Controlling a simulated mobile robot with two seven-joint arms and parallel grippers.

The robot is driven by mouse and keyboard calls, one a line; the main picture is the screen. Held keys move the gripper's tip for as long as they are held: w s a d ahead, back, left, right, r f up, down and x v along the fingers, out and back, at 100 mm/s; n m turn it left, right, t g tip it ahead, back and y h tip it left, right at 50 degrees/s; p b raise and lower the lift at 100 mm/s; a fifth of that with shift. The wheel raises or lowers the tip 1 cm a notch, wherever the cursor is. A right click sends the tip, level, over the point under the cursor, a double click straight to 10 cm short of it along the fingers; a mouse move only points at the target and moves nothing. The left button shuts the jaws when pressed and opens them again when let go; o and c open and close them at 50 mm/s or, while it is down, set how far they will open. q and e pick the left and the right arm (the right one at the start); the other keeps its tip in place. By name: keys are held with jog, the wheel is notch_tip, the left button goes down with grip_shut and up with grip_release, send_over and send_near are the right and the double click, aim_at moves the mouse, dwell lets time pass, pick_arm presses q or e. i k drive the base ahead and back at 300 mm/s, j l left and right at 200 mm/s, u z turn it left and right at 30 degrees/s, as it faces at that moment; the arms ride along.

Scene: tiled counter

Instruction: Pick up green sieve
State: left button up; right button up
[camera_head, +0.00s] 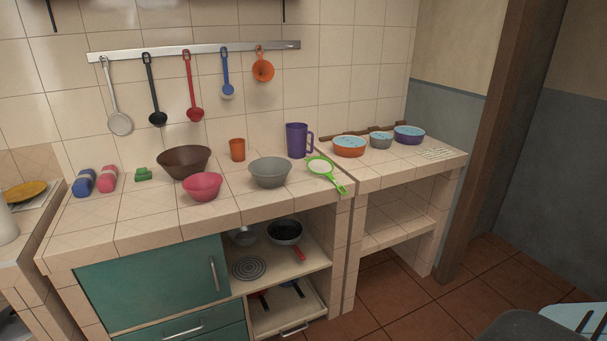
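The green sieve (333,177) lies on the tiled counter (130,220), near its front right corner. It has a green rim and handle and a pale mesh. Its round bowl is toward the back left and its handle points toward the front right, close to the counter's edge. It is right of the grey bowl (270,173) and in front of the purple jug (297,140). Nothing covers it. Neither of my grippers shows in the head view.
A pink bowl (202,187), brown bowl (184,162) and orange cup (237,149) stand left of the sieve. Several utensils hang from a wall rail (195,51). Bowls stand on the right counter section (370,172).

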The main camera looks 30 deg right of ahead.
aim_at(320, 166)
jog(key=l+u, duration=0.3)
jog(key=u, duration=0.15)
jog(key=l+u, duration=0.6)
jog(key=l, duration=0.25)
jog(key=k+l+u, duration=0.15)
jog(key=l, duration=0.25)
jog(key=k+l+u, duration=0.1)
jog(key=l, duration=0.35)
jog(key=k+l+u, duration=0.1)
jog(key=l, duration=0.3)
jog(key=k+l, duration=0.1)
jog(key=l, duration=0.25)
jog(key=k+l, duration=0.15)
jog(key=l, duration=0.2)
jog(key=k+l, duration=0.1)
jog(key=l, duration=0.25)
jog(key=k+l, duration=0.1)
jog(key=l, duration=0.25)
jog(key=k+l, duration=0.15)
jog(key=l, duration=0.25)
jog(key=i+u, duration=0.05)
